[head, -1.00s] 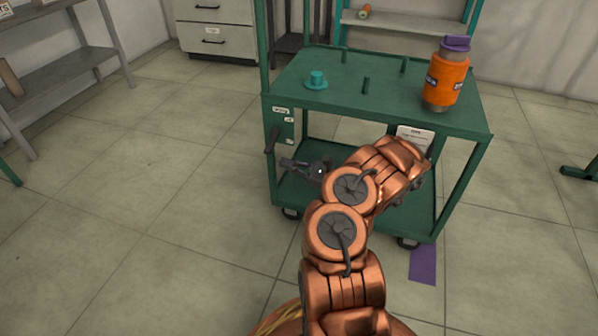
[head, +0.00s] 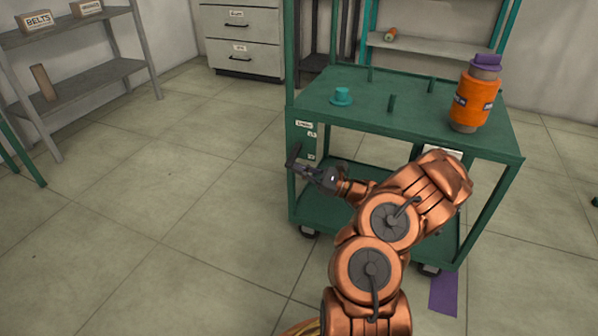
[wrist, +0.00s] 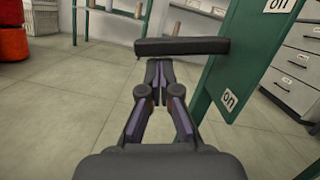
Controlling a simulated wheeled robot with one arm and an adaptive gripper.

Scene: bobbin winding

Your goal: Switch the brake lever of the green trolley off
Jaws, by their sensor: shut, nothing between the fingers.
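The green trolley (head: 400,121) stands right of centre in the head view. Its dark brake lever (head: 293,155) sticks out at the left front post and slopes down to the left. In the wrist view the lever (wrist: 180,47) is a black bar lying across just ahead of my fingertips. My gripper (head: 301,170) is shut and empty, close beside the lever's lower part. In the wrist view the fingertips (wrist: 158,66) meet just under the bar; I cannot tell whether they touch it. An "on" label (wrist: 228,99) shows on the green post plate, with another label (wrist: 279,4) higher up.
An orange bobbin with a purple top (head: 472,99) and a teal hat-shaped piece (head: 341,97) stand on the trolley top among short green pegs. Grey drawers (head: 241,46) are behind, a grey shelf (head: 92,82) at left. The floor left of the trolley is clear.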

